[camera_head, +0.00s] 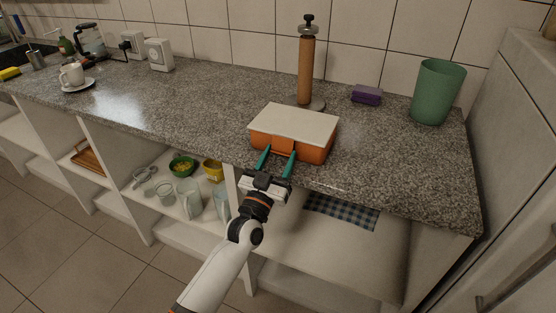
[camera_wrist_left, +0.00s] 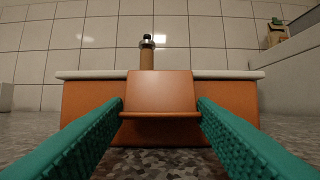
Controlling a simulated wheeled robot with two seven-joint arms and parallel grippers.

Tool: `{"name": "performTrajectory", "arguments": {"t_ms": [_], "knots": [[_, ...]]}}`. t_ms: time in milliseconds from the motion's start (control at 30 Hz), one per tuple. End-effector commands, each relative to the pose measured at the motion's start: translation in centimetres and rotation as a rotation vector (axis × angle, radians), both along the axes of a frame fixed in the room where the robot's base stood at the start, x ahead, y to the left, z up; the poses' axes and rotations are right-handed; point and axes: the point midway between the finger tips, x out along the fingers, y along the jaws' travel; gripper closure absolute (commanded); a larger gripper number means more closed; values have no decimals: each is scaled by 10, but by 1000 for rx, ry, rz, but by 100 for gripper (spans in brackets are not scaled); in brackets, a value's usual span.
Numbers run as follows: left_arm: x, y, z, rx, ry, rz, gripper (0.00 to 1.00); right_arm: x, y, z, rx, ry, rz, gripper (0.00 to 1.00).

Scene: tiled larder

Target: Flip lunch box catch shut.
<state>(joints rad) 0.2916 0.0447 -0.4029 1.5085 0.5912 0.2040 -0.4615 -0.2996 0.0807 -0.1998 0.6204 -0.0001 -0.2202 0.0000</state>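The lunch box (camera_head: 318,153) has an orange body and a white lid (camera_head: 295,122), which lies flat and closed on top. It stands near the counter's front edge. Its orange catch (camera_head: 283,145) is a flap in the middle of the front; in the left wrist view the catch (camera_wrist_left: 160,92) reaches up past the lid's rim, and its lower edge seems to stand out towards me. My left gripper (camera_head: 279,151) is open in front of the box, its green fingers one on each side of the catch. Whether they touch it I cannot tell. My right gripper is out of view.
A paper towel holder (camera_head: 305,65) stands behind the box. A cup (camera_head: 72,73) on a saucer is far left. The granite counter (camera_head: 190,105) left of the box is clear. Shelves below hold dishes.

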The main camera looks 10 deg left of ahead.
Motion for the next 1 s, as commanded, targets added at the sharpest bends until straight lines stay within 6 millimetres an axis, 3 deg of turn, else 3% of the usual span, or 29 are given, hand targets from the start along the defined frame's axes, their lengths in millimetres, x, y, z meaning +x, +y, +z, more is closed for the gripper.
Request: {"name": "performTrajectory", "arguments": {"t_ms": [33, 100, 133, 467, 1000], "knots": [[0, 0, 0, 0, 0, 0, 40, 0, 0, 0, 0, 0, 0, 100], [0, 0, 0, 0, 0, 0, 28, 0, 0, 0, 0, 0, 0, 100], [0, 0, 0, 0, 0, 0, 27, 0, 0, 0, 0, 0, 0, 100], [-4, 1, -3, 1, 2, 0, 27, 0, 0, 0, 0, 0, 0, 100], [-91, 30, -39, 1, 3, 0, 27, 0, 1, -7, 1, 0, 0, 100]]}}
